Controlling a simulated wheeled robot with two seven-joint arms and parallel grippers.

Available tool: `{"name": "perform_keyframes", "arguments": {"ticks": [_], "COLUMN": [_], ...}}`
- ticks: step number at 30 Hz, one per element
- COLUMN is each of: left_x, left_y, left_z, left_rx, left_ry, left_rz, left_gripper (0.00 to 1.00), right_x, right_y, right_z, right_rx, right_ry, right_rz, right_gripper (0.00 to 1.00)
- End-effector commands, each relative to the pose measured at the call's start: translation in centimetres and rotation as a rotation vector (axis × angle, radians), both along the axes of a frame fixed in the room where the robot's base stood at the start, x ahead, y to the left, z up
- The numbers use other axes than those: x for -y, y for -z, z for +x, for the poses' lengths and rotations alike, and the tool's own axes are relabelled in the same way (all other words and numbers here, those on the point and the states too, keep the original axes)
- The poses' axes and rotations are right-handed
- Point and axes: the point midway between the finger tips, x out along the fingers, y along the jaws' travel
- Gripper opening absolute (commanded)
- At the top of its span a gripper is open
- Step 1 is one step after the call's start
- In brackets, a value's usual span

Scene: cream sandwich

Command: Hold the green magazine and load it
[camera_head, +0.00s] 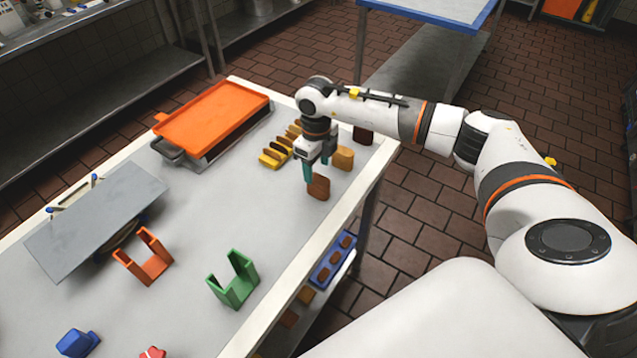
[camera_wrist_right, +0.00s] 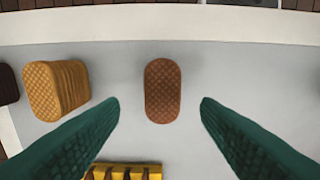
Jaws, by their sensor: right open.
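The green magazine (camera_head: 234,284), a U-shaped holder with two upright walls, stands empty on the table near its front edge in the head view. A brown oval biscuit piece (camera_head: 319,189) stands on the table near the right edge; it also shows in the right wrist view (camera_wrist_right: 163,91). My right gripper (camera_head: 316,170) points down at this brown piece, far from the green magazine. Its two green fingers (camera_wrist_right: 159,103) are apart, with the brown piece showing in the gap between the tips; I see no contact. My left gripper is out of view.
A tan biscuit stack (camera_head: 343,158) and a dark one (camera_head: 363,135) stand beside the brown piece. A yellow slotted rack (camera_head: 270,160) lies behind the gripper. An orange holder (camera_head: 145,262), an orange tray (camera_head: 213,117) and a tilted grey plate (camera_head: 95,220) are further left.

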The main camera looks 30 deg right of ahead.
Motion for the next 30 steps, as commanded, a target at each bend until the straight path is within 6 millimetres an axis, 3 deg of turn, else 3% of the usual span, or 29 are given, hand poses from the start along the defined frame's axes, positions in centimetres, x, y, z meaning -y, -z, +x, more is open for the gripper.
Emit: {"name": "perform_keyframes", "arguments": {"ticks": [7,10,20,28,30], "left_x": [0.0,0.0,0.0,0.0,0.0], "left_y": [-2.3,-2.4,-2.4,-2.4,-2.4], "left_z": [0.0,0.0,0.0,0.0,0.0], "left_rx": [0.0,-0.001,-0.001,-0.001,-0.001], "left_ry": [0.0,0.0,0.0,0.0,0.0], "left_rz": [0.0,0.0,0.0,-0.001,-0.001], "left_gripper": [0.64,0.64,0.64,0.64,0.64], "right_x": [0.1,0.0,0.1,0.1,0.1], "right_y": [2.9,4.4,5.2,5.2,5.2], "right_z": [-0.9,-0.8,-0.7,-0.7,-0.7], "right_rx": [-0.006,-0.003,0.0,0.0,0.0], "right_ry": [0.001,0.0,0.0,0.0,0.0], "right_rz": [0.001,0.001,0.002,0.002,0.002], "right_gripper": [0.57,0.57,0.56,0.11,0.09]}}
